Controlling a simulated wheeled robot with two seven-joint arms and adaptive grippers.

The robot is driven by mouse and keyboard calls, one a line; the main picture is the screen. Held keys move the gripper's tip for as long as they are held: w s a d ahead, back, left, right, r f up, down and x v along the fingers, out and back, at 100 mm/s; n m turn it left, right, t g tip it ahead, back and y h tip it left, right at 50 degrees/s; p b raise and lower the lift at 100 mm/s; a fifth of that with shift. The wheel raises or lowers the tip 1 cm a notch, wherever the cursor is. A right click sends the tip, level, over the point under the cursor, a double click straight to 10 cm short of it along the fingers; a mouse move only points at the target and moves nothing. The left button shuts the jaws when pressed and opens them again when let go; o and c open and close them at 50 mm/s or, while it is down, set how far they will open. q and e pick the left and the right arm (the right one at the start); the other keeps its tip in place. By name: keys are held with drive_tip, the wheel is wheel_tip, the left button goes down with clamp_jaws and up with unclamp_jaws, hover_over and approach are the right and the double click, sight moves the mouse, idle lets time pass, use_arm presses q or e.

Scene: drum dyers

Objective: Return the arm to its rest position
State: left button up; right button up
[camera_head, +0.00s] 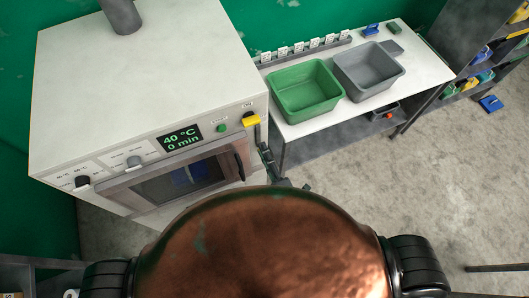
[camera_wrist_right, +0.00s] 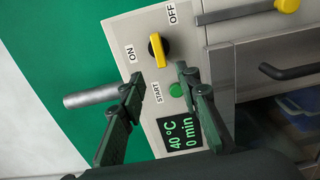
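My right gripper (camera_head: 266,156) is in front of the right end of the dryer's control panel, largely hidden behind my own body in the head view. In the right wrist view the gripper (camera_wrist_right: 157,85) has its two dark fingers apart with nothing between them. The yellow ON/OFF knob (camera_wrist_right: 158,50) lies just beyond the fingertips, apart from them; it also shows in the head view (camera_head: 251,120). The green start button (camera_wrist_right: 176,90) is near one fingertip. The display (camera_wrist_right: 181,133) reads 40 °C and 0 min. My left gripper is out of view.
The white dryer (camera_head: 140,70) fills the left, its glass door (camera_head: 180,180) below the panel. A green bin (camera_head: 305,92) and a grey bin (camera_head: 368,70) stand on the white table to the right. Shelves (camera_head: 470,50) stand at far right; the floor between is mostly clear.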

idle(0.4)
drive_tip(key=s+d+f+m+g+h+b, duration=0.1)
drive_tip(key=d+f+m+g+h+b, duration=0.35)
drive_tip(key=f, duration=1.35)
drive_tip(key=s+d+f+m+g+y+b, duration=0.15)
drive_tip(key=d+f, duration=0.55)
drive_tip(key=f, duration=1.1)
drive_tip(key=s+d+f+m+g+h+b, duration=0.2)
drive_tip(key=d+f+m+g+b, duration=0.3)
drive_tip(key=f, duration=1.3)
drive_tip(key=s+d+f+m+g+b, duration=0.1)
drive_tip(key=s+d+f+m+b, duration=0.1)
drive_tip(key=s+f, duration=0.7)
drive_tip(key=s+d+f+m+g+b, duration=0.2)
drive_tip(key=s+d+f+m, duration=0.2)
drive_tip(key=s+d+f, duration=0.3)
drive_tip(key=s+d+f+m+g+b, duration=0.2)
drive_tip(key=s+d+f, duration=0.3)
drive_tip(key=s+f, duration=0.8)
drive_tip(key=shift+s+f+m+h+b, duration=0.25)
drive_tip(key=shift+s+m+h+b, duration=0.35)
drive_tip(key=shift+s, duration=0.6)
